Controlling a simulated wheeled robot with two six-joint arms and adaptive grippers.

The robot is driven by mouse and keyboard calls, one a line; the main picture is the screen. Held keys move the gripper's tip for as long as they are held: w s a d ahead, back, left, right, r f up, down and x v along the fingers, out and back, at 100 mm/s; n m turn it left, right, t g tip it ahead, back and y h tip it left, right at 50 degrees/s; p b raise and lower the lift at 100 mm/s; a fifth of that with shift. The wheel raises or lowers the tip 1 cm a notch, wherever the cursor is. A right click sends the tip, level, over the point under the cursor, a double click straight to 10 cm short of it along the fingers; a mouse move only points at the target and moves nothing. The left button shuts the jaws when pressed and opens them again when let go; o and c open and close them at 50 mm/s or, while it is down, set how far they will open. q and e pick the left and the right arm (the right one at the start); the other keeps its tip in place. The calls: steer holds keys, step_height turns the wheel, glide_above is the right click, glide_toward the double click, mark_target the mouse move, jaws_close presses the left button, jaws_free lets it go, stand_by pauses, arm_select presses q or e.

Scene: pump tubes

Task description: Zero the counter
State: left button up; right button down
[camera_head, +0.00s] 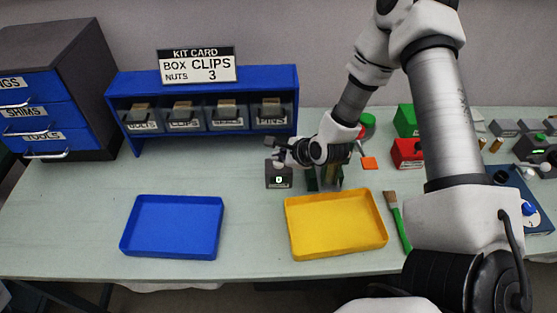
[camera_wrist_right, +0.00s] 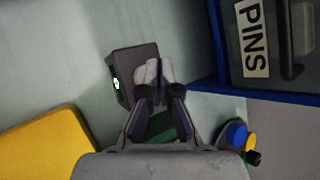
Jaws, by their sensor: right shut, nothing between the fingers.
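The counter is a small dark grey box (camera_head: 279,178) on the table, between the blue shelf and the yellow tray. Its front has a small lit green-white digit that looks like 0, too small to be sure. My right gripper (camera_head: 276,151) is shut and empty, with its fingertips just above the counter's top. In the right wrist view, the closed fingertips (camera_wrist_right: 155,72) overlap the right side of the counter (camera_wrist_right: 125,65). I cannot tell whether they touch it; they hide part of its top. My left gripper is not in view.
A yellow tray (camera_head: 337,249) and a blue tray (camera_head: 172,254) lie in front. A blue shelf (camera_head: 201,77) with labelled bins stands behind. A dark green object (camera_head: 325,180) sits under my right wrist. A green-handled brush (camera_head: 402,228) lies to the right.

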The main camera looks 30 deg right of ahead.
mark_target(280, 164)
steer(key=shift+r, duration=0.45)
steer(key=shift+r+p, duration=1.8)
steer(key=shift+r, duration=0.75)
steer(key=shift+f, duration=0.15)
